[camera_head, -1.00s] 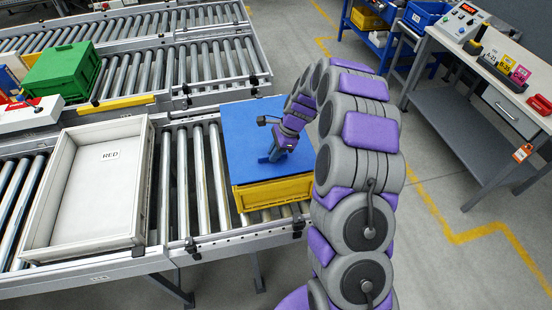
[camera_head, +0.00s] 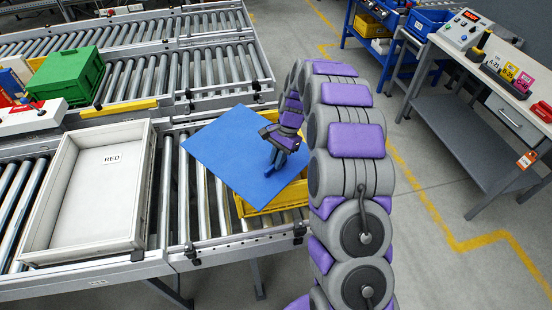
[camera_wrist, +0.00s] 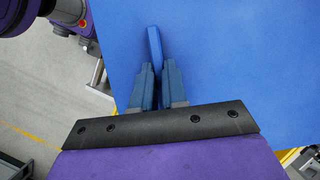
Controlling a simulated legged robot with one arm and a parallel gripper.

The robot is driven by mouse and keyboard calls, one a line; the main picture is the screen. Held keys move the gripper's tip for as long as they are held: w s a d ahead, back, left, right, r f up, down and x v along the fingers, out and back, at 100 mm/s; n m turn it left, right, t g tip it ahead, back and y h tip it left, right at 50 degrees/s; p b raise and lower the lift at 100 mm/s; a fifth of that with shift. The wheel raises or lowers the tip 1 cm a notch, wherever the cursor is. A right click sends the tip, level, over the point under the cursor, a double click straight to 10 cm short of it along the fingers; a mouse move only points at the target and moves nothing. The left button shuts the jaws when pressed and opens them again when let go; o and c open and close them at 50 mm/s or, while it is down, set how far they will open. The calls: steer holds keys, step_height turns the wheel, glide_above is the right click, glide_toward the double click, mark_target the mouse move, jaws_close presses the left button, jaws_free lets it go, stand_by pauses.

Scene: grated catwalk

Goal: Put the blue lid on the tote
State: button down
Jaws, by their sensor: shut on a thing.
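The blue lid (camera_head: 232,150) is a flat square panel. It is turned at an angle over the yellow tote (camera_head: 285,198), whose front and right parts show from under it on the roller conveyor. The lid's left corner sticks out past the tote over the rollers. My gripper (camera_head: 275,165) is above the lid, shut on its upright blue handle. In the wrist view the fingers (camera_wrist: 157,85) pinch the handle (camera_wrist: 154,48), and the lid (camera_wrist: 240,65) fills much of the picture. The lid hides most of the tote's opening.
A white tray labelled RED (camera_head: 95,195) stands on the conveyor to the left. A green crate (camera_head: 68,74) is at the back left. A workbench (camera_head: 490,100) stands at the right. Bare rollers (camera_head: 205,205) lie between the white tray and tote.

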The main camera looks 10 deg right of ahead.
steer(key=n, duration=0.1)
steer(key=s+r+n, duration=0.1)
steer(key=n+g+h, duration=0.1)
steer(key=n, duration=0.1)
steer(key=shift+s+r, duration=0.15)
steer(key=shift+r, duration=0.15)
steer(key=n, duration=0.2)
steer(key=s+r+n+g+h, duration=0.1)
steer(key=shift+r+n, duration=0.1)
steer(key=shift+n, duration=0.3)
steer(key=m, duration=0.2)
steer(key=w+f+m+t+y, duration=0.1)
steer(key=m, duration=0.1)
steer(key=w+f+m, duration=0.1)
steer(key=shift+d+m, duration=0.1)
steer(key=shift+m, duration=0.3)
steer(key=m, duration=0.1)
steer(key=w+f+m+t+y, duration=0.1)
steer(key=m, duration=0.1)
steer(key=f+m+t, duration=0.1)
steer(key=m, duration=0.1)
steer(key=shift+w+f+y+p, duration=0.2)
steer(key=shift+w+y+p, duration=0.05)
steer(key=shift+y+p, duration=0.1)
steer(key=m, duration=0.2)
steer(key=w+f+m+t, duration=0.1)
steer(key=m, duration=0.1)
steer(key=shift+f, duration=0.2)
steer(key=shift+p, duration=1.1)
steer(key=shift+f, duration=0.85)
